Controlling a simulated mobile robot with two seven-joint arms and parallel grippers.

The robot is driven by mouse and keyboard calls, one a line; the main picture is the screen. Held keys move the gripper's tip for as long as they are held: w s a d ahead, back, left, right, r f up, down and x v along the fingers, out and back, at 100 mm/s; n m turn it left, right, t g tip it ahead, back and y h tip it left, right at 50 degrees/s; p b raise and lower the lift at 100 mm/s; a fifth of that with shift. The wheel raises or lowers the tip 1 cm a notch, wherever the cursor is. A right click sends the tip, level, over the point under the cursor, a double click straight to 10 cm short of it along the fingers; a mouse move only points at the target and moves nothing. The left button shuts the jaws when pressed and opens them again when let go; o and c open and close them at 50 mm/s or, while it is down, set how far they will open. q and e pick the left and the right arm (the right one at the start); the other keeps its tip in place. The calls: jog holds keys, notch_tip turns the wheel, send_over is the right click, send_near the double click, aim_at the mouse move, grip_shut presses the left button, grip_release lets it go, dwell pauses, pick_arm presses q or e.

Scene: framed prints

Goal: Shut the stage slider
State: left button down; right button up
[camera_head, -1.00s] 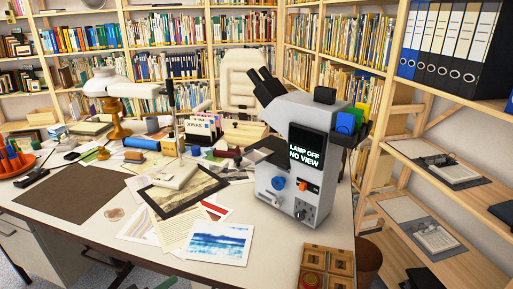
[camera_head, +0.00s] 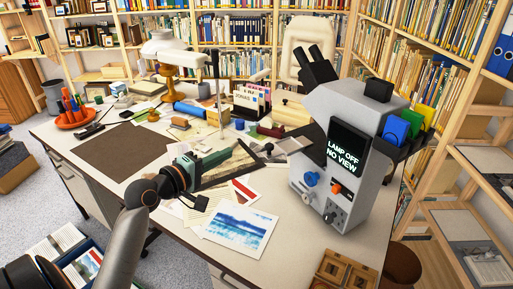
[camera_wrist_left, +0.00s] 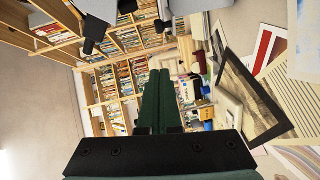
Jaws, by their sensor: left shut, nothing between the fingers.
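A grey microscope-like device (camera_head: 352,150) stands upright on the desk, its screen reading "LAMP OFF NO VIEW". A dark stage plate (camera_head: 312,150) juts from its left side, with a flat grey piece (camera_head: 294,144) at its outer end. I cannot tell for sure whether that piece is the stage slider. My left gripper (camera_head: 228,153) is shut and empty, above the prints and left of the stage, apart from it. Its green fingers show pressed together in the left wrist view (camera_wrist_left: 159,75). My right gripper is not in view.
A blue print (camera_head: 240,232) and other papers lie in front of the device. A wooden box (camera_head: 338,268) sits at the front edge. A desk lamp (camera_head: 170,60), a card holder (camera_head: 252,98) and a pen tray (camera_head: 75,118) stand farther back. Bookshelves surround the desk.

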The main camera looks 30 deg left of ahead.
aim_at(288, 146)
pick_arm(q)
jog(key=w+d+f, duration=0.1)
jog(key=w+d, duration=0.2)
jog(key=w, duration=0.5)
jog(key=shift+w+d+f, duration=0.2)
jog(key=shift+d+f, duration=0.05)
jog(key=shift+d, duration=0.1)
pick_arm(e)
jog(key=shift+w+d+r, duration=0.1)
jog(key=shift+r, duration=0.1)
